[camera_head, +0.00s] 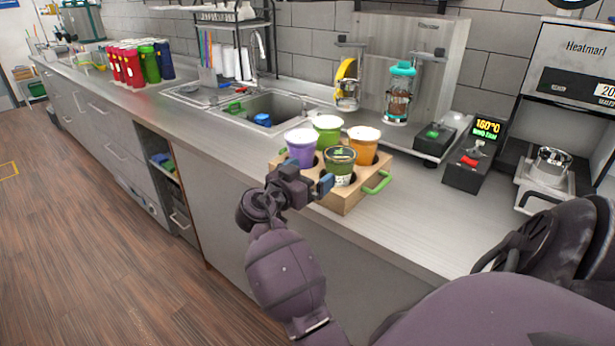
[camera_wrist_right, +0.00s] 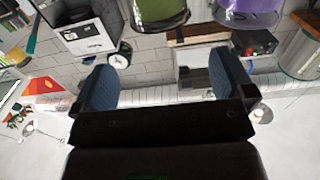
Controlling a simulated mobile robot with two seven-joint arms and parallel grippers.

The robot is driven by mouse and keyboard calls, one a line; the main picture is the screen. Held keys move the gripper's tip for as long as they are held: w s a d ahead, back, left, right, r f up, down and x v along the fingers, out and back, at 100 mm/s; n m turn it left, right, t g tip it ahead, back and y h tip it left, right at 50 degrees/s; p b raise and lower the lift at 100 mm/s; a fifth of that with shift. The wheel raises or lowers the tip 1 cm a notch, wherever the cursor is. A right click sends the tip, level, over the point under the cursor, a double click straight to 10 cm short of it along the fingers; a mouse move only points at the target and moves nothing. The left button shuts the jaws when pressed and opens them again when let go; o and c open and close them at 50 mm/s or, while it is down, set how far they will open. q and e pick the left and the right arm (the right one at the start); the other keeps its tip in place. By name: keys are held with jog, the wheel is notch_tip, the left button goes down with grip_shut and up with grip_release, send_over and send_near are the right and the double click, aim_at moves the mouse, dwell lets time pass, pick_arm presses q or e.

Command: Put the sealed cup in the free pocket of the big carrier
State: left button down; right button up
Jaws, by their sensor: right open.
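The wooden carrier (camera_head: 345,201) with green handles stands on the counter near its front edge. A dark green cup with a patterned, sealed-looking lid (camera_head: 340,165) is upright at the carrier's front, apparently in a pocket; its base is hidden. A purple cup (camera_head: 301,149), a lime green cup (camera_head: 328,131) and an orange cup (camera_head: 362,147) stand in it too. My right gripper (camera_head: 326,185) is open just left of the dark green cup. In the right wrist view the space between its fingers (camera_wrist_right: 164,84) is empty, with a green cup (camera_wrist_right: 158,12) and a purple cup (camera_wrist_right: 248,12) beyond.
A sink (camera_head: 262,108) lies behind and left of the carrier. The sealing station's display (camera_head: 487,128) and a control box (camera_head: 466,171) stand to the right. Several coloured bottles (camera_head: 135,65) stand farther left.

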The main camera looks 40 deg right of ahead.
jog(key=s+a+f+n+t+y, duration=0.3)
jog(key=a+f+n+t+y, duration=0.15)
jog(key=f+n, duration=0.4)
jog(key=s+a+f+n+t+y, duration=0.25)
jog(key=f+n+t+y, duration=0.2)
jog(key=f, duration=0.75)
jog(key=s+a+f+n+y, duration=0.2)
jog(key=s+a+f+y, duration=0.2)
jog(key=s, duration=0.3)
jog(key=s+a+f+n+y, duration=0.2)
jog(key=s+a+f+y, duration=0.2)
jog(key=s+a, duration=0.3)
jog(key=shift+a+f+n+t+y, duration=0.2)
jog(key=shift+a+n+t+y, duration=0.05)
jog(key=shift+n+t+y, duration=0.15)
jog(key=shift+s, duration=0.1)
